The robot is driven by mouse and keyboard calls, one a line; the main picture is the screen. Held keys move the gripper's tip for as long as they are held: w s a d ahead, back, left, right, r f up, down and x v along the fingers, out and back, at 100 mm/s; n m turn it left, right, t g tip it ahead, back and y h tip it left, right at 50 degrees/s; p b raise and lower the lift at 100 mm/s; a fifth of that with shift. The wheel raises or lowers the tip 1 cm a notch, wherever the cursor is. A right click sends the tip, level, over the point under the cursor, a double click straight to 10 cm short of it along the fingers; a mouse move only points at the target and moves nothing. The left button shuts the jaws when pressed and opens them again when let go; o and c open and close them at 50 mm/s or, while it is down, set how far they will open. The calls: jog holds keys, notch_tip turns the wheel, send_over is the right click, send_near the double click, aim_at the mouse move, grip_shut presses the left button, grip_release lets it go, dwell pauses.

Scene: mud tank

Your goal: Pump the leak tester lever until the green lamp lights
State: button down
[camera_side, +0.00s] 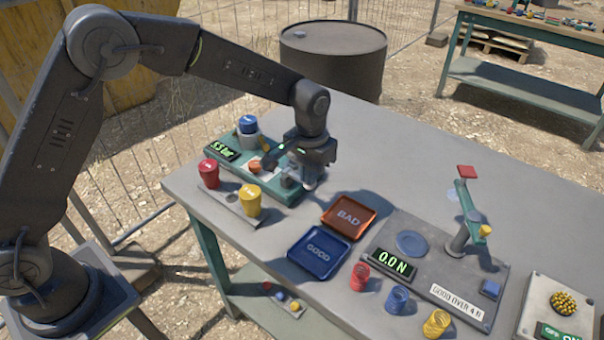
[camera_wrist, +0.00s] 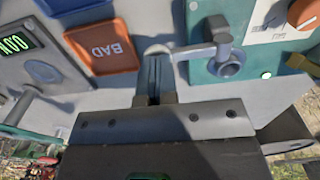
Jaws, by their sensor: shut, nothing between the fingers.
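The leak tester is a green unit (camera_side: 282,191) at the left end of the bench, with a lit green display (camera_side: 223,149) that seems to read about 5.5 bar. In the wrist view its panel (camera_wrist: 240,15) shows at the upper right, with a grey lever (camera_wrist: 195,52) reaching left from a round pivot. A small bright green spot (camera_wrist: 267,75) shows on the panel; I cannot tell for sure that it is the lamp. My gripper (camera_wrist: 155,58) is shut and empty, its tips close to the lever's rounded end; contact is unclear. In the side view my gripper (camera_side: 308,184) partly hides the tester.
Red (camera_side: 209,173), yellow (camera_side: 249,200) and blue (camera_side: 248,125) capped parts stand around the tester. An orange BAD tray (camera_side: 327,222) and blue GOOD tray (camera_side: 297,254) lie to its right. Farther right is a force tester (camera_side: 425,237) reading 0.0 N with an upright post.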

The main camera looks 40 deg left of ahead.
jog(key=shift+r, duration=3.25)
jog(key=s+a+r+t, duration=0.3)
jog(key=s+a+r, duration=0.4)
jog(key=s+r, duration=0.4)
jog(key=s+a+t, duration=0.2)
jog(key=s+a, duration=0.2)
jog(key=s, duration=1.2)
jog(key=shift+a+f+t, duration=0.15)
jog(key=shift+f+t, duration=0.15)
jog(key=shift+f, duration=0.15)
